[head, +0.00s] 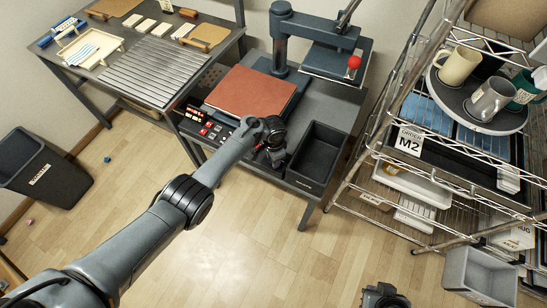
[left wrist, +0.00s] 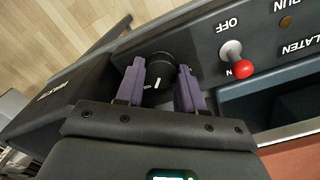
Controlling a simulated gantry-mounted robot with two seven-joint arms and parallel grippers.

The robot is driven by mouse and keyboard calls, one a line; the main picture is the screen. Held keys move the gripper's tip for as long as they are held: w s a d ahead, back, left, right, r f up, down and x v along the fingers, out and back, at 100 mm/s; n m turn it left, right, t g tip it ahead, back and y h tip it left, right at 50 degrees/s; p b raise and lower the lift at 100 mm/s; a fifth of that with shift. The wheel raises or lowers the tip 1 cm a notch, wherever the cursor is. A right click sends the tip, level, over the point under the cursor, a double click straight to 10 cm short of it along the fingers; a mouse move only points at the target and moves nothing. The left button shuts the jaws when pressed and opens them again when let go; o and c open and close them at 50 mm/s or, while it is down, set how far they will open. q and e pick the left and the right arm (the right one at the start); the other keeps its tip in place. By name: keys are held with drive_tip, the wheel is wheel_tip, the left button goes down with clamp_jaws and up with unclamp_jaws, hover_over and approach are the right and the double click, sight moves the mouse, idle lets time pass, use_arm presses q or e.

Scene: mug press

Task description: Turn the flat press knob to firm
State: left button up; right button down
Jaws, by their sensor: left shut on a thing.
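The flat press (head: 252,92) stands on the bench with a reddish pad and a dark control panel (head: 208,128) along its front. In the left wrist view its black knob (left wrist: 157,82) with a white pointer line sits between the two purple fingers of my left gripper (left wrist: 159,86), which is shut on it. In the head view my left gripper (head: 270,140) is at the right end of the panel and hides the knob. The knob's setting labels are not readable. A dark gripper part, likely my right gripper (head: 384,296), shows at the bottom edge; its fingers are unclear.
A red-tipped toggle switch (left wrist: 240,64), marked OFF and ON, is beside the knob. A black bin (head: 317,153) stands just right of my left gripper. A wire shelf with mugs (head: 457,66) stands right.

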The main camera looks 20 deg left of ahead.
use_arm(q)
drive_tip(key=shift+m, duration=0.8)
drive_tip(key=o, duration=1)
drive_tip(key=shift+o, duration=0.2)
wheel_tip(320, 180, up, 11)
drive_tip(key=p, duration=0.3)
drive_tip(key=shift+f, duration=0.1)
